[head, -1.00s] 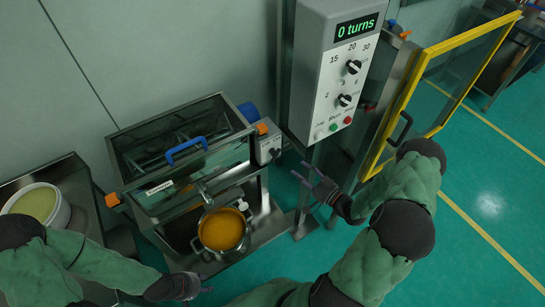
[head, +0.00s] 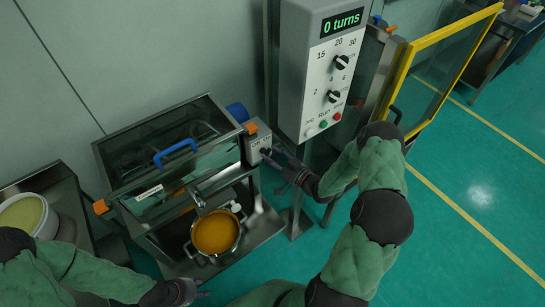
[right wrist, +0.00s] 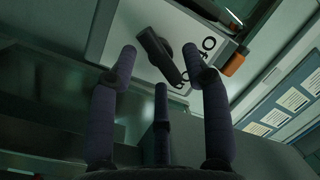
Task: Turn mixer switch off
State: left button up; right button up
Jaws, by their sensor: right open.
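The mixer (head: 165,165) is a metal and glass machine with a blue handle on its lid. Its switch is a dark lever-like knob (right wrist: 160,55) on a pale box (head: 255,138) at the mixer's right side. In the right wrist view the knob is tilted and shows between the fingers of my right gripper (right wrist: 163,72). That gripper (head: 272,160) is open in front of the box; I cannot tell whether it touches the knob. My left gripper (head: 190,291) is low in front of the mixer, its fingers too small to read.
A grey control panel (head: 318,75) with knobs, buttons and a "0 turns" display stands right of the mixer. A pot (head: 215,233) with orange contents sits below the mixer. A yellow-framed door (head: 402,95) stands open at the right. A white tub (head: 30,215) is at the left.

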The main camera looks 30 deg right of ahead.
grip_shut()
jog(key=shift+n, duration=0.4)
jog(key=n+b, duration=0.1)
jog(key=n, duration=0.2)
jog(key=n+g+h+b, duration=0.1)
jog(key=n+b, duration=0.1)
jog(key=n, duration=0.1)
jog(key=r+n+h+b, duration=0.1)
jog(key=n, duration=0.2)
jog(key=shift+a+n+g+b, duration=0.3)
jog(key=shift+a, duration=0.1)
dwell(0.4)
grip_release()
